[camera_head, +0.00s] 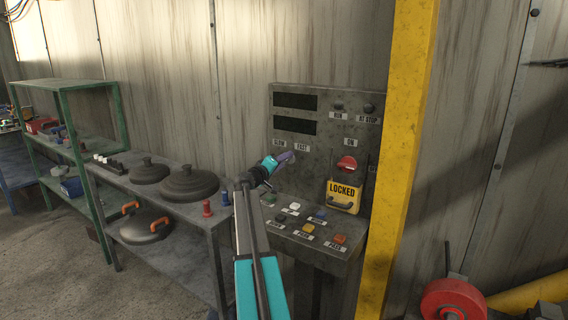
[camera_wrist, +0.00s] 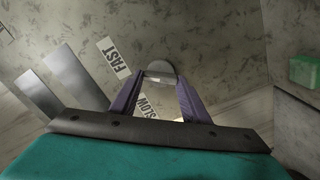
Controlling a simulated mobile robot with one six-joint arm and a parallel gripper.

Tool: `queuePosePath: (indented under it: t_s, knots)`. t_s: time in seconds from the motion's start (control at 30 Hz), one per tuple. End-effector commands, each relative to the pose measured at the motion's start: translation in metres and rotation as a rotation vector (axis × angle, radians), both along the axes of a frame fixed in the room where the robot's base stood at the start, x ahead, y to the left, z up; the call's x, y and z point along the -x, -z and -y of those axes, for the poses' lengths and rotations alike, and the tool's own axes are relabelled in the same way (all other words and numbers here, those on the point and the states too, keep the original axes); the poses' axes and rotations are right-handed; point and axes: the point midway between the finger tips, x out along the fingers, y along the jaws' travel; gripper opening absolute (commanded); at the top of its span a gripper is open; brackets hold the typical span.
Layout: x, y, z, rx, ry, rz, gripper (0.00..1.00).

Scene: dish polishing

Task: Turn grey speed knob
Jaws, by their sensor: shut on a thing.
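The grey speed knob (camera_wrist: 160,69) is on the control panel's upright face, between the FAST label (camera_wrist: 114,58) and the SLOW label (camera_wrist: 146,106) in the wrist view. My gripper (camera_wrist: 160,84) has its two purple fingers closed in on the knob from both sides. In the head view, my gripper (camera_head: 286,157) reaches the panel just below the SLOW and FAST labels, and the knob is hidden behind it there. The knob's lower part lies between the fingers, and its rounded top shows beyond them.
The control panel (camera_head: 322,180) also bears a red switch (camera_head: 347,164), a yellow LOCKED tag (camera_head: 343,195) and several coloured buttons on its sloping ledge. A yellow post (camera_head: 397,160) stands close on the right. A bench (camera_head: 215,228) with dark lidded pots is on the left.

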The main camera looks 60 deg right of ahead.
Motion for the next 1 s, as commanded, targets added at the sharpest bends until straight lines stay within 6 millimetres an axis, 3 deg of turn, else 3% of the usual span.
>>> queuePosePath:
  t_s: [1.0]
  knots:
    - [-0.0020,0.0045,-0.0017,-0.008,-0.003,-0.838,0.20]
